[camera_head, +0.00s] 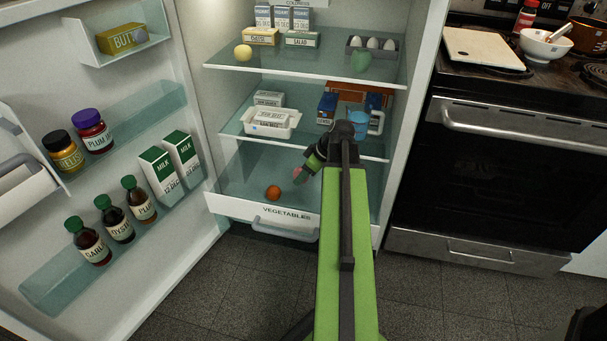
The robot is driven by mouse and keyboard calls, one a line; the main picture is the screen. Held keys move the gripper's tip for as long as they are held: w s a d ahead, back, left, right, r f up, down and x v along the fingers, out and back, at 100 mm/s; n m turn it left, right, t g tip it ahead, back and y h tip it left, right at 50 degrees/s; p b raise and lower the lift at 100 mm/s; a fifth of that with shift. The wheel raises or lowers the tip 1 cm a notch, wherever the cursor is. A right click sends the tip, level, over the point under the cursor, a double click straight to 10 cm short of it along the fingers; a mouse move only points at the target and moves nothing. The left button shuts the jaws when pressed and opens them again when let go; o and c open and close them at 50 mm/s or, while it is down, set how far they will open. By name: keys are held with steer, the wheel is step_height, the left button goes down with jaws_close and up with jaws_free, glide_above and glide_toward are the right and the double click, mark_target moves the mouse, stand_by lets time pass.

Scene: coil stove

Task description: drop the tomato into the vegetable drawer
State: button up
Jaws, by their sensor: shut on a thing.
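My gripper (302,174) is inside the fridge, low and in front of the shelves, turned to the left.
The fridge door (120,275) stands open at the left, with bottles, jars and milk cartons. A glass shelf (232,127) with a white tub (268,122) and a blue mug (360,119) is just above my gripper. The stove (500,170) stands at the right.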

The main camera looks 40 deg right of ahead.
steer(key=shift+f, duration=0.2)
steer(key=o, duration=1.5)
steer(key=p+v, duration=1.5)
steer(key=v, duration=0.2)
steer(key=shift+s+r, duration=0.1)
steer(key=shift+r, duration=0.1)
